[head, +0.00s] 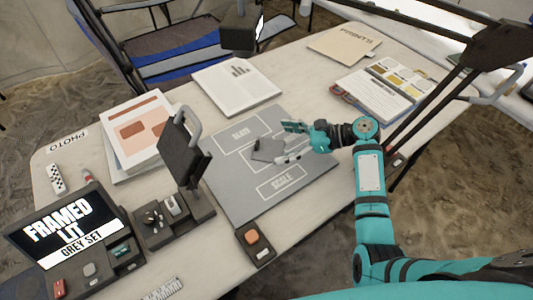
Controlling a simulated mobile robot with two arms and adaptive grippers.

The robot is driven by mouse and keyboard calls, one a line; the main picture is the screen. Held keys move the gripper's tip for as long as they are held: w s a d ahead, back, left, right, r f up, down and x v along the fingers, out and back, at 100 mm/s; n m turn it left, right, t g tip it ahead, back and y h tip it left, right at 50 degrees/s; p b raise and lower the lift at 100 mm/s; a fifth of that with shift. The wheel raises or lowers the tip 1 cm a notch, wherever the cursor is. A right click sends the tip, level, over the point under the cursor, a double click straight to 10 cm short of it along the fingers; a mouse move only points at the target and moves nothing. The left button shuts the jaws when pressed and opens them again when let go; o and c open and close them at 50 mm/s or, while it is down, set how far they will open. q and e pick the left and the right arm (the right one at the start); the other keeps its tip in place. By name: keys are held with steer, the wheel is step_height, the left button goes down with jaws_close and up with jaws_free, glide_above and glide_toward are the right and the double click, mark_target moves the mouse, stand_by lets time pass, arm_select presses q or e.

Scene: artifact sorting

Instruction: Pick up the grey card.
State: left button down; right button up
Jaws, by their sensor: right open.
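The grey card (266,151) appears as a small dark grey piece on the grey mat (232,203), between the outlined areas marked with lettering. My right gripper (288,142) reaches in from the right over the mat, with its fingers apart and pointing left towards the card. One finger is at the far side and one at the near side. The nearer fingertip is close to the card's right edge; I cannot tell if they touch. Nothing shows held in the gripper. My left gripper is not in view.
A camera stand (183,150) rises left of the mat. A sign screen (68,228) stands at front left, and a small box with an orange button (252,238) lies at the mat's near edge. Papers (236,87) and a colour chart (400,76) lie at the back.

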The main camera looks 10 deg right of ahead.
mark_target(258, 146)
steer(key=x, duration=0.6)
steer(key=shift+r, duration=0.1)
steer(key=shift+w+a+f, duration=0.1)
steer(key=shift+a+f, duration=0.2)
steer(key=shift+a, duration=0.3)
